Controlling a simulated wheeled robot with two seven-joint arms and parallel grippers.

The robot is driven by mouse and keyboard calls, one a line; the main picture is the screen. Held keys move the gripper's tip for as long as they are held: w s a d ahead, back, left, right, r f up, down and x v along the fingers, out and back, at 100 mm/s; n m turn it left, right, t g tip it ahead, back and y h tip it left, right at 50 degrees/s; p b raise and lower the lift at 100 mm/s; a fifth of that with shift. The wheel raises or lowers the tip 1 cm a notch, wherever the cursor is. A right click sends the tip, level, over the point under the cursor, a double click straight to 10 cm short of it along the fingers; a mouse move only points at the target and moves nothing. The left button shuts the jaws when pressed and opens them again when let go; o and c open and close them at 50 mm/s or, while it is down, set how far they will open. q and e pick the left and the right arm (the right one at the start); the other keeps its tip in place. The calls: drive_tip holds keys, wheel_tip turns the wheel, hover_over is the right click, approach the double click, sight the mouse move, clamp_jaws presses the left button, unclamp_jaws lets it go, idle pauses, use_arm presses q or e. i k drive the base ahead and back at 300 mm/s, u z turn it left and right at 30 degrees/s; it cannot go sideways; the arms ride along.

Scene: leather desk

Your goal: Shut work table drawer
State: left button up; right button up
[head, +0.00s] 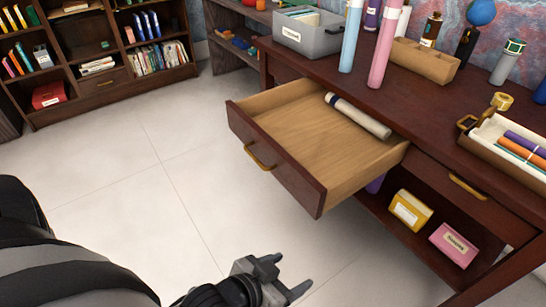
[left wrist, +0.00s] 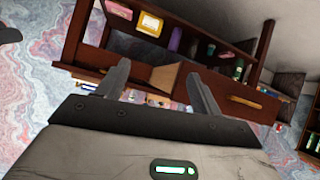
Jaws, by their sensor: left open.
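The work table drawer (head: 275,165) is pulled well out of the dark wooden work table (head: 400,62). It has a dark front, a light wood inside and a brass handle (head: 259,157). A cylinder with a dark end (head: 358,117) lies in it. My left gripper (head: 294,275) is open and empty, low in the head view, in front of and apart from the drawer. In the left wrist view, the open fingers (left wrist: 160,75) frame the drawer's light side (left wrist: 165,77); the drawer's handle (left wrist: 245,103) shows at right. My right gripper is not in view.
Under the table, a yellow box (head: 410,209) and a pink box (head: 453,244) stand on a low shelf. A second, shut drawer (head: 463,187) is at right. Bottles, tubes and trays crowd the tabletop. A bookcase (head: 85,88) stands back left. The pale floor (head: 140,170) is clear.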

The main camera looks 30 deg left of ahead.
sight(322, 157)
drive_tip(key=z, duration=0.05)
drive_tip(key=k, duration=1.05)
drive_tip(key=u, duration=0.7)
drive_tip(key=i, duration=1.4)
drive_tip(key=z, duration=0.65)
